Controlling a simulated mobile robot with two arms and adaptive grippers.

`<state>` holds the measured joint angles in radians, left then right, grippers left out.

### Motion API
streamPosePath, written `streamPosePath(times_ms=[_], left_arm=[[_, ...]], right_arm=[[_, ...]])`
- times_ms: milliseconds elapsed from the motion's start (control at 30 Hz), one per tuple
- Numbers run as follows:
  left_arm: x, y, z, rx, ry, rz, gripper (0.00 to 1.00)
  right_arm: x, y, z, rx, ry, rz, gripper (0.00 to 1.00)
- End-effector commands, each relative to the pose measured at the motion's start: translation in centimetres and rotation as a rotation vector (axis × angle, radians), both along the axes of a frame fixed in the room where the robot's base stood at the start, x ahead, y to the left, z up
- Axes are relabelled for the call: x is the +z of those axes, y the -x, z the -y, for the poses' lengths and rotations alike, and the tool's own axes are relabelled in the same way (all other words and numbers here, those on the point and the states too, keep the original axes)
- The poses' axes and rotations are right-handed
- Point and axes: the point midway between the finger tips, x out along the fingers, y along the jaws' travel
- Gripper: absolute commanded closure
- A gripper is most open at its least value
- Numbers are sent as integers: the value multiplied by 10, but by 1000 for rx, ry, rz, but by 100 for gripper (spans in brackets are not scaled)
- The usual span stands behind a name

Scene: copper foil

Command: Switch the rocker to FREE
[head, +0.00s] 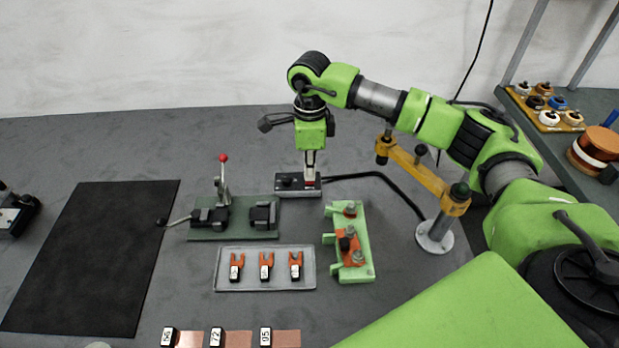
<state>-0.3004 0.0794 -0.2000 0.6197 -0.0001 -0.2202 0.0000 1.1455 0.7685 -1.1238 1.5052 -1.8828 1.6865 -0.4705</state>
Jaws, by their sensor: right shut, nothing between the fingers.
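A small dark switch box (287,183) with a pale edge stands on the grey table in the middle of the head view, with a black cable leaving it to the right. The rocker's position and any FREE marking are too small to read. My right gripper (311,171) points down at the right part of this box, its fingers shut and empty. Its tips are at or just above the box top; I cannot tell whether they touch. The gripper hides part of the box. My left gripper is not in view.
A toggle clamp (223,180) with a red knob stands left of the box on a green plate. In front lie a grey tray (225,283) with several copper forks and a green fixture (360,273). A yellow-armed post (435,232) stands right. A black mat (90,260) lies left.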

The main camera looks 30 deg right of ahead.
Motion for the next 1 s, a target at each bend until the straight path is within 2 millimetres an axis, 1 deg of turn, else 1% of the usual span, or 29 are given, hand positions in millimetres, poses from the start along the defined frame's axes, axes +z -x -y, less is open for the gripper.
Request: streamPosePath(times_ms=[1000], left_arm=[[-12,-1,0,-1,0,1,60]], right_arm=[[-16,0,0,0,0,0,100]])
